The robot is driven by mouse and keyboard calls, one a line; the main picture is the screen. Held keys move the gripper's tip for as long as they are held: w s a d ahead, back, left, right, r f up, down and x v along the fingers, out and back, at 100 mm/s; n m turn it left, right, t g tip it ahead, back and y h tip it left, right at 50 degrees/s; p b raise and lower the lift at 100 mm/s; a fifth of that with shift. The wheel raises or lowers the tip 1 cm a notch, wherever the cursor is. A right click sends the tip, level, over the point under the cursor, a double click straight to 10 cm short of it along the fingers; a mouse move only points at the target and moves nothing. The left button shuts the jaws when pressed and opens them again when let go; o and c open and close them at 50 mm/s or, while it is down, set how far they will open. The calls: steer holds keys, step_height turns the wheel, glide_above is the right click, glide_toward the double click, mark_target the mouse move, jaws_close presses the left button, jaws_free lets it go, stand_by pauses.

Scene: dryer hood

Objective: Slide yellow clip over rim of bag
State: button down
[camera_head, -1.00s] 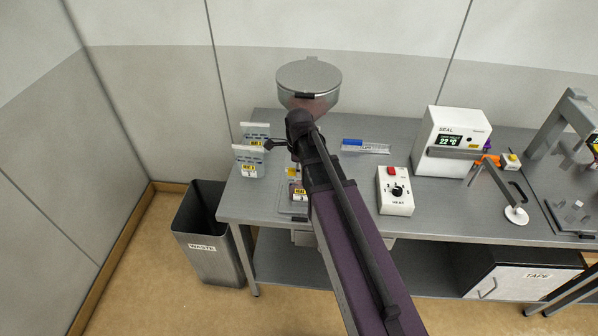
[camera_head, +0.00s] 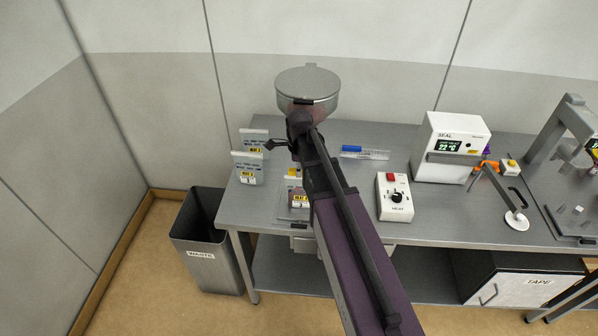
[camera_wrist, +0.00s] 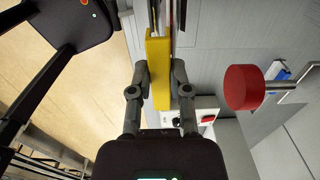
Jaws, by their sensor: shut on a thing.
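The yellow clip (camera_wrist: 158,68) is a long bar held between the two fingers of my gripper (camera_wrist: 160,84) in the wrist view. The gripper is shut on it. In the head view a bit of yellow (camera_head: 293,173) shows beside my arm, at the top of a bag (camera_head: 299,199) with a dark reddish lower part and a label. Thin edges with some red lie just past the clip in the wrist view. I cannot tell whether the clip is around the rim or only close to it. My arm hides most of the gripper in the head view.
Two labelled pouches (camera_head: 248,168) stand at the table's left end. A round metal hopper (camera_head: 308,88) is behind the arm. A red cylinder (camera_wrist: 246,87) sits close to the gripper. A waste bin (camera_head: 208,245) is left.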

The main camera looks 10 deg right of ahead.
steer(key=shift+w+d+f, duration=0.1)
steer(key=shift+w+d, duration=0.1)
steer(key=shift+w, duration=0.45)
steer(key=shift+s+f+b, duration=0.1)
steer(key=shift+f+b, duration=1.1)
steer(key=shift+b, duration=0.1)
steer(key=shift+f, duration=0.1)
steer(key=shift+c, duration=2.4)
jaws_free()
step_height(320, 180, up, 3)
steer(key=p, duration=0.2)
steer(key=shift+p, duration=0.35)
steer(key=s+a+r+p, duration=0.1)
steer(key=s+a, duration=0.2)
steer(key=s, duration=0.5)
steer(key=shift+s, duration=0.25)
